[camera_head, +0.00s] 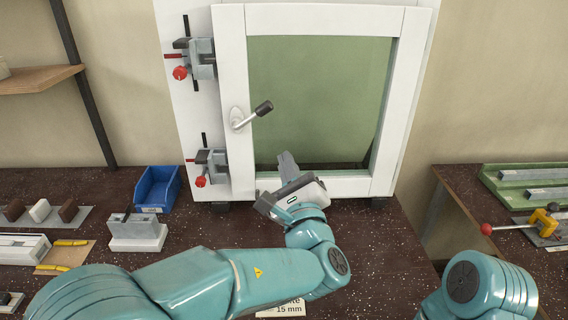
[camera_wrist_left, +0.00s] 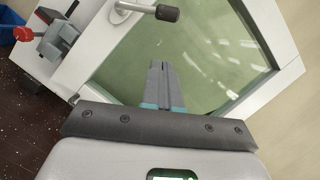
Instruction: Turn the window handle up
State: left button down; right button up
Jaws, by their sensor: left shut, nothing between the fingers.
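The window handle (camera_head: 252,114) is a silver lever with a dark knob on the left stile of the white window frame (camera_head: 232,70). In the head view it points right and slightly up from its oval base. It also shows at the top of the left wrist view (camera_wrist_left: 145,10). My left gripper (camera_head: 288,163) is below and right of the handle, in front of the lower pane, apart from the handle. Its fingers (camera_wrist_left: 160,85) are shut together and empty. My right gripper is out of view; only part of that arm shows at the lower right.
Two clamps with red knobs (camera_head: 180,72) (camera_head: 201,181) sit on the white board left of the window. A blue bin (camera_head: 157,188) and a grey block (camera_head: 137,230) stand on the dark bench. A second bench at right holds green-railed profiles (camera_head: 525,175) and a yellow clamp (camera_head: 545,220).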

pick_arm(q)
jog(key=w+a+r+p, duration=0.3)
jog(key=w+r, duration=0.1)
jog(key=w, duration=0.3)
jog(key=shift+w+r+p, duration=0.15)
jog(key=shift+w+p, duration=0.15)
jog(key=shift+w, duration=0.05)
jog(key=shift+s, duration=0.1)
jog(key=shift+a+r+n+b, duration=0.1)
jog(key=shift+r+n+b, duration=0.2)
jog(key=shift+n+b, duration=0.25)
